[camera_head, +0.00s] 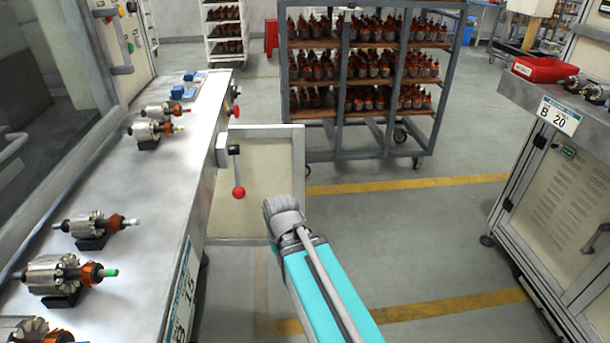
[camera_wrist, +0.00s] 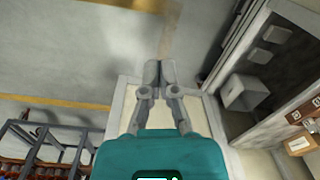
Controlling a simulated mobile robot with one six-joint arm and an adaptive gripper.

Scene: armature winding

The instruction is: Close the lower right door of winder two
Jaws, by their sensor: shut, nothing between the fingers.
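A beige door panel in a grey frame (camera_head: 292,165) stands open in the head view. It sticks out to the right from the front of the left machine, below its worktop. The door also shows in the wrist view (camera_wrist: 200,109), with an open dark cabinet inside (camera_wrist: 262,72) to its right. My gripper (camera_head: 272,208) is at the door's lower right part in the head view, overlapping it. In the wrist view my gripper (camera_wrist: 158,70) is shut and empty, its fingertips over the door's edge. Whether it touches the door I cannot tell.
A lever with a red knob (camera_head: 238,191) hangs in front of the door. Armatures (camera_head: 60,274) lie on the left worktop (camera_head: 130,235). A loaded rack (camera_head: 345,122) stands behind. Another machine (camera_head: 555,185) stands at right. The floor (camera_head: 430,240) between is clear.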

